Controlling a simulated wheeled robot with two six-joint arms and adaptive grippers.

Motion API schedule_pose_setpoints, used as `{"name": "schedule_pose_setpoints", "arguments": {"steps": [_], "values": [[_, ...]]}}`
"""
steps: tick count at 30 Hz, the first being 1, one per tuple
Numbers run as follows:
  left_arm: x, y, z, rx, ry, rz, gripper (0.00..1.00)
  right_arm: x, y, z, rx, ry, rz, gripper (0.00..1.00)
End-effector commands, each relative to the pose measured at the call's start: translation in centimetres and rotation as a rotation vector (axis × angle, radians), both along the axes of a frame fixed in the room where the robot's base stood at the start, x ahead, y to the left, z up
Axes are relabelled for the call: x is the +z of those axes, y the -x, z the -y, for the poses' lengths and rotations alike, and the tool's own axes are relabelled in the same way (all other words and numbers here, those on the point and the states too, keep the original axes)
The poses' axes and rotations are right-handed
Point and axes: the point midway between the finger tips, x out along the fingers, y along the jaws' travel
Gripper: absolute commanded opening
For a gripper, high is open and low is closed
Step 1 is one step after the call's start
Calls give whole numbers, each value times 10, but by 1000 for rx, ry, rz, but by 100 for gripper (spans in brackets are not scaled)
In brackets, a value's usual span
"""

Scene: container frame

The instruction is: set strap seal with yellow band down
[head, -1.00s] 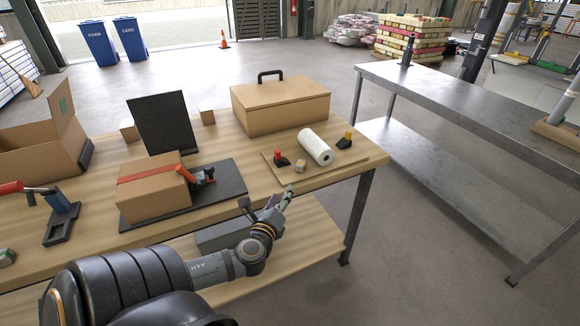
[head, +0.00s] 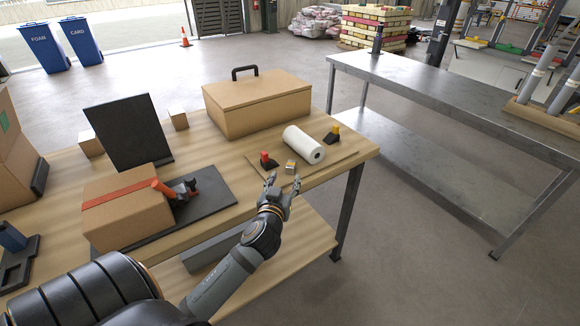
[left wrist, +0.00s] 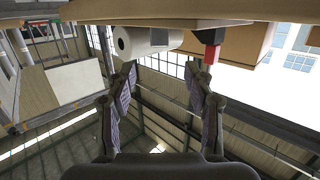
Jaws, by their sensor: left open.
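A small grey block with a yellowish band (head: 291,167) sits on the thin wooden board (head: 333,164) near the table's front edge; it looks like the strap seal, but is too small to be certain. A black piece with a yellow top (head: 332,137) stands farther back on the board, right of a white roll (head: 303,145). My left gripper (head: 283,181) is open, just in front of the block and near the table edge. In the left wrist view its fingers (left wrist: 164,78) are spread with nothing visibly held. My right gripper is not in view.
A black piece with a red top (head: 266,161) stands left of the block; its red part shows in the left wrist view (left wrist: 207,53). A strapped carton (head: 125,205) on a black mat and a handled box (head: 262,103) share the table (head: 220,158). A metal table (head: 450,95) is at right.

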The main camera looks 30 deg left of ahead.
Motion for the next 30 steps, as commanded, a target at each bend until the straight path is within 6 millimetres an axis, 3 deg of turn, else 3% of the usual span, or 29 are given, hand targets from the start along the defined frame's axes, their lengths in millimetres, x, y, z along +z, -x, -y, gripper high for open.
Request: {"name": "schedule_pose_setpoints", "arguments": {"steps": [3, 11, 18, 26, 30], "values": [[-1, -17, -7, 0, -2, 0, 53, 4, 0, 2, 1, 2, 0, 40], [-4, -29, -12, 1, -2, -1, 53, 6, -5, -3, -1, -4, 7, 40], [-12, -65, -25, 0, -3, -1, 53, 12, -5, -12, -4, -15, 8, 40], [-15, -70, -28, -2, -3, -2, 53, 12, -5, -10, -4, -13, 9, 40], [-15, -70, -28, -2, -3, -2, 38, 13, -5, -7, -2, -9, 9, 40]]}}
